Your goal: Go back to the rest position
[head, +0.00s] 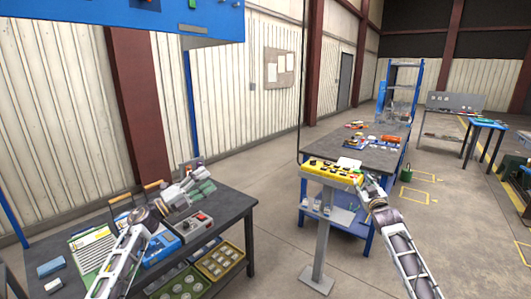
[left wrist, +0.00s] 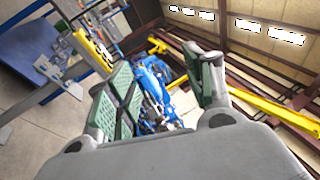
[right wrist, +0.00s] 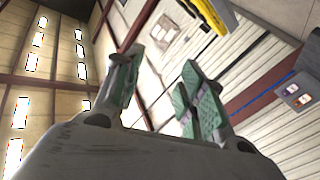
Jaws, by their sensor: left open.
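My left gripper (head: 203,181) is raised over the back right part of the near left workbench (head: 230,207), with green-padded fingers. In the left wrist view the fingers (left wrist: 166,82) stand apart with nothing between them. My right gripper (head: 366,187) is beside the right end of the yellow control box (head: 333,173). In the head view its fingers are small and partly hidden by its own wrist. In the right wrist view its fingers (right wrist: 160,88) stand apart and empty, and the yellow box edge (right wrist: 212,14) shows at the top.
The yellow box tops a grey pedestal (head: 322,240) standing on the floor. A dark worktable (head: 385,158) with several items is behind it. The left bench carries a grey-red box (head: 194,227) and papers (head: 92,248). Bare floor (head: 278,200) lies between bench and pedestal.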

